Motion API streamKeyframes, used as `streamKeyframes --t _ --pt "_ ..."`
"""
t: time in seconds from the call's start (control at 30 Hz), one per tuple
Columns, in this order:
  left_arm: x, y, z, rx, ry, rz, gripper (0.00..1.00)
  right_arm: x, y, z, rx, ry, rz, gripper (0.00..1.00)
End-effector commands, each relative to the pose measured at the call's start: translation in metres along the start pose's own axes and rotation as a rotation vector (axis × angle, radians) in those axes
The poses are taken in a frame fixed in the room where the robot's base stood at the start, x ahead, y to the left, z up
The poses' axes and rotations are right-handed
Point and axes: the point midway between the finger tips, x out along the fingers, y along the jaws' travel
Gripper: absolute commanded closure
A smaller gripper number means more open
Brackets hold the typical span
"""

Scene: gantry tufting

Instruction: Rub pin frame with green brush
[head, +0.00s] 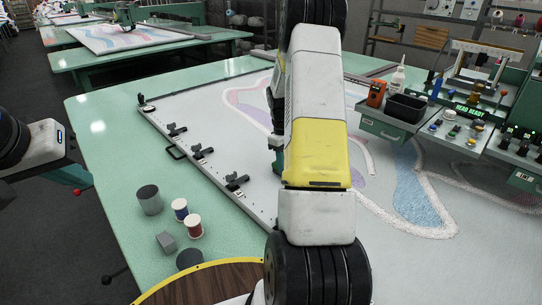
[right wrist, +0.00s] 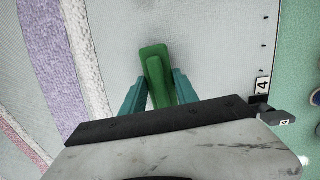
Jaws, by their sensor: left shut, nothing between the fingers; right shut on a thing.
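The green brush (right wrist: 153,54) is in my right gripper (right wrist: 153,92), between its two teal fingers in the right wrist view. The brush is over pale cloth; I cannot tell whether it touches. The pin frame (head: 209,169) edges the stretched cloth on the table, with black clamps along its left rail in the head view. A bit of this edge, marked 4, shows in the right wrist view (right wrist: 262,85). My right arm hides much of the frame and the brush in the head view. My left gripper (head: 75,176) is shut and empty, left of the table.
Thread spools (head: 180,209), grey cylinders (head: 149,199) and a grey block (head: 166,242) stand on the table's left part. A control console (head: 465,135) with a black bin (head: 405,108) stands over the right side. A round wooden surface with a yellow rim (head: 200,280) is in front.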

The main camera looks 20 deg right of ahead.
Motion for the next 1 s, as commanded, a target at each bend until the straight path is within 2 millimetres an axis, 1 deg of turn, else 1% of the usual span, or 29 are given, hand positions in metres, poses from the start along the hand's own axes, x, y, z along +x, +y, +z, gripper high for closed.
streamKeyframes --t 0.4,0.67,1.0 --pt "0.000 0.000 0.000 0.000 0.000 0.000 1.00 -0.002 0.002 -0.033 0.000 0.001 0.001 1.00" --pt "0.000 0.000 0.000 0.000 0.000 0.000 1.00 -0.003 0.002 -0.042 -0.001 0.001 0.000 1.00" --pt "0.000 0.000 0.000 0.000 0.000 0.000 1.00 -0.008 0.004 -0.070 -0.002 0.002 0.001 1.00"
